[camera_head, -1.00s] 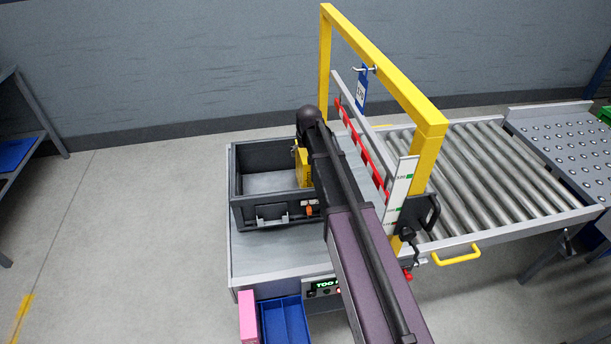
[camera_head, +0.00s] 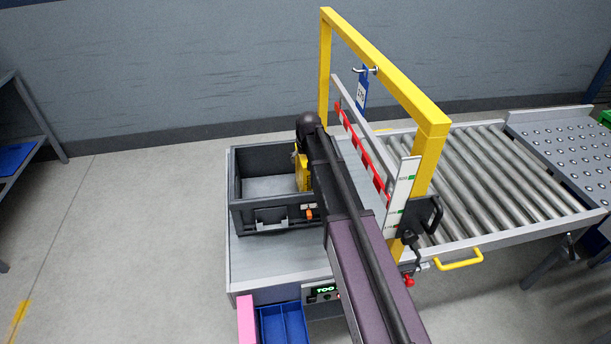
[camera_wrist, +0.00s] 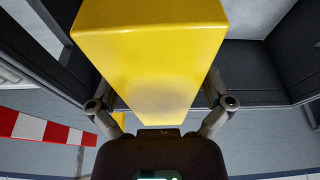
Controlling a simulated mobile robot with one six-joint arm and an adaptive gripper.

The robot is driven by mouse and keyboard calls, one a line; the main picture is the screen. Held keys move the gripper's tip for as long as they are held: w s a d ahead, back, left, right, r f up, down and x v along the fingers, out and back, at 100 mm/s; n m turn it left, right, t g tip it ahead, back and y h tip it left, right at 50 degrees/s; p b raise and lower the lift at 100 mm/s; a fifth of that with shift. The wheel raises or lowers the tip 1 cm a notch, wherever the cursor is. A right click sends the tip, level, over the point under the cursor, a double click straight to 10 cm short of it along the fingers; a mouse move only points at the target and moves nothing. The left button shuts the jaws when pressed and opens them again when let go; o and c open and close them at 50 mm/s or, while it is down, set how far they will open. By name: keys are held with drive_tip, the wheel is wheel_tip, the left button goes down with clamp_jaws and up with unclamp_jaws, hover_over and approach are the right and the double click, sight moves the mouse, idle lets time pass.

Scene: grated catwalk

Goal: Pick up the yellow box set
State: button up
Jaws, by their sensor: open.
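The yellow box (camera_head: 301,170) stands at the right end of the dark grey crate (camera_head: 252,221), partly hidden by my arm in the head view. In the wrist view the yellow box (camera_wrist: 150,55) is large and close, its long face running down toward my palm. My gripper (camera_wrist: 161,88) is open, with one finger on each side of the box. I cannot tell whether the fingers touch it. In the head view my gripper is hidden behind my arm.
A red-and-white bar (camera_wrist: 45,127) is close by in the wrist view. A roller conveyor (camera_head: 490,180) lies to the right. The crate's left part looks empty.

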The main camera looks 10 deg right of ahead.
drive_tip(key=shift+f, duration=0.25)
idle(0.4)
drive_tip(key=c, duration=1.4)
